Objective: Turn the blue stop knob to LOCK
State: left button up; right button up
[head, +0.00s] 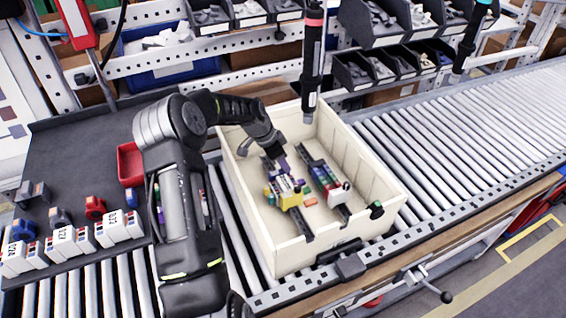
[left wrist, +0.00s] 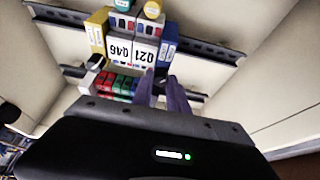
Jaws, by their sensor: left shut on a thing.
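My left gripper (head: 276,157) reaches down into the cream crate (head: 290,258). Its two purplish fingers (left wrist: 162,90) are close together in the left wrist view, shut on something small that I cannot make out. Just beyond the fingertips stands a block row on a rail, with white blocks marked 046 and 021 (left wrist: 132,50), a yellow block (left wrist: 97,32) at left and a blue block (left wrist: 168,50) at right. I cannot tell which part is the blue stop knob, and no LOCK marking is readable. My right gripper is not in view.
A second rail (head: 327,182) with coloured blocks lies to the right in the crate. A red bin (head: 130,165) stands at left. The roller conveyor (head: 470,115) is clear at right.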

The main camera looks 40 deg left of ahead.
pick_arm(q)
grip_shut()
jog(key=n+b, duration=0.1)
jog(key=b, duration=0.1)
jog(key=n+y+b, duration=0.1)
jog(key=n+b, duration=0.1)
jog(key=shift+d+f, duration=0.1)
jog(key=shift+f, duration=0.1)
jog(key=shift+d+n+t+y+b, duration=0.1)
jog(key=shift+n+t+y+b, duration=0.25)
jog(key=shift+n+b, duration=0.5)
jog(key=n+y+b, duration=0.1)
jog(key=n+b, duration=0.1)
jog(key=shift+d+n, duration=0.1)
jog(key=shift+n, duration=0.25)
jog(key=n+y+b, duration=0.1)
jog(key=n, duration=0.2)
jog(key=n+g+y+b, duration=0.1)
jog(key=n+b, duration=0.1)
jog(key=n, duration=0.1)
jog(key=shift+w+d+r, duration=0.1)
jog(key=shift+w+d, duration=0.05)
jog(key=n+b, duration=0.1)
jog(key=n, duration=0.1)
jog(key=n+g+y+b, duration=0.1)
jog(key=n, duration=0.1)
jog(key=shift+r+g, duration=0.1)
jog(key=shift+g, duration=0.15)
jog(key=shift+n+y, duration=0.25)
jog(key=shift+n, duration=0.15)
